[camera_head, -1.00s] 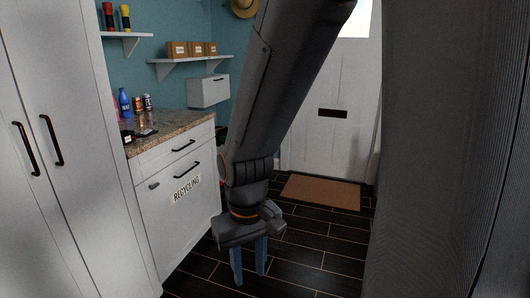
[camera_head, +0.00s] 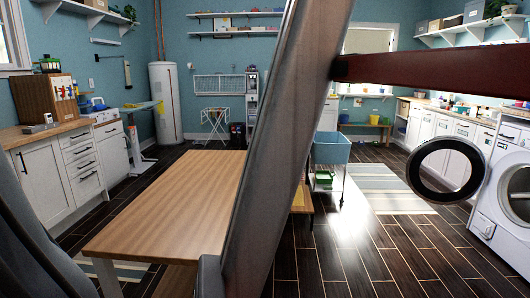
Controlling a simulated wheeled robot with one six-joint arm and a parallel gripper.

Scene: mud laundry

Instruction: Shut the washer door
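The washer (camera_head: 484,226) is white and stands at the right edge, cut off by the frame. Its door (camera_head: 415,170) is a round dark ring with pale glass. The door stands open, swung out to the left of the washer's round opening (camera_head: 519,195). My gripper is not in view now. A grey diagonal link, which looks like part of my arm, crosses the middle of the picture and hides what is behind it.
A wooden table (camera_head: 165,205) fills the left foreground. A blue basket cart (camera_head: 331,149) stands beyond the grey link. A dark red bar (camera_head: 430,76) crosses the upper right. Dark floor (camera_head: 390,255) is open between the cart and the washer.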

